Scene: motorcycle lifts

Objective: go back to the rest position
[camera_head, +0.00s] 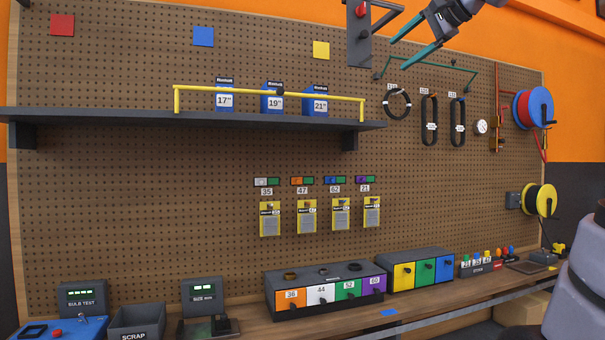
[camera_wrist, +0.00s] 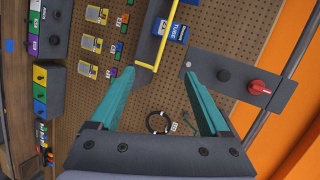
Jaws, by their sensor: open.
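My gripper (camera_head: 422,46) is at the top of the head view, in front of the upper pegboard. Its two teal fingers are spread apart with nothing between them. In the wrist view the open fingers (camera_wrist: 165,92) point toward the pegboard. A grey plate (camera_head: 359,36) with a red knob stands close to the left of the gripper in the head view. The same plate (camera_wrist: 223,75) and its red knob (camera_wrist: 260,88) lie beyond the right finger in the wrist view. I cannot tell whether the finger touches the plate.
A dark shelf (camera_head: 110,124) with a yellow rail (camera_head: 330,96) holds blue boxes. Black loops (camera_head: 429,120) hang on the pegboard (camera_head: 120,210). Below, a bench (camera_head: 420,301) carries drawer units, a scrap bin (camera_head: 137,320) and testers. Cable reels (camera_head: 534,108) hang at the right.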

